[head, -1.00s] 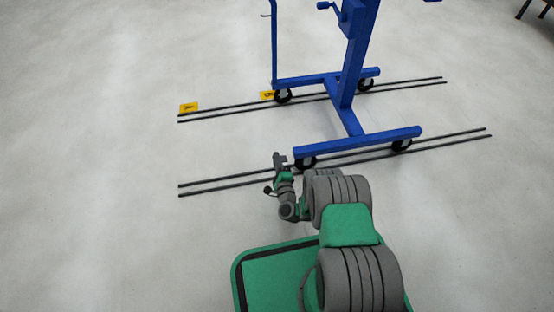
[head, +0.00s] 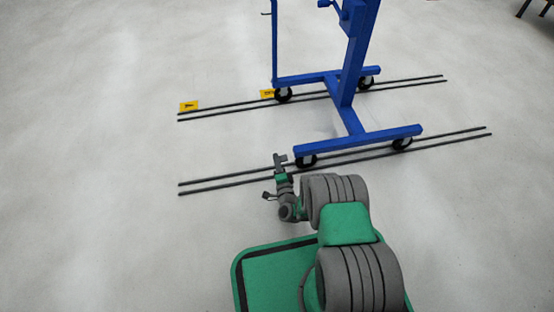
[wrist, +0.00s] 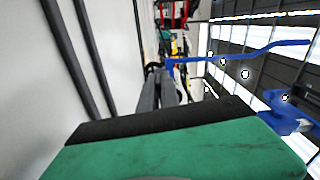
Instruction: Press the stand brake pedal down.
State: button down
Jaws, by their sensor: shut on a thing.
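The blue stand (head: 352,142) rests on black casters along dark floor rails. Its near-left caster (head: 305,162) is the wheel closest to my gripper. My gripper (head: 280,159) is low over the near rails, just left of that caster, with a small gap visible between them in the head view. In the wrist view, the grey fingers (wrist: 158,92) are close together, pointing along the rails toward a dark caster and the blue frame. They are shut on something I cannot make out. I cannot pick out the brake pedal in either view.
Near rails (head: 225,186) and far rails (head: 225,111) run across the floor. Yellow markers (head: 188,106) stand by the far rails. A blue upright (head: 274,45) rises at the stand's left. The floor to the left is clear.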

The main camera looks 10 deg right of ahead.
jog(key=shift+f+n, duration=0.35)
jog(key=shift+n, duration=0.35)
jog(key=c, duration=1.6)
grip_release()
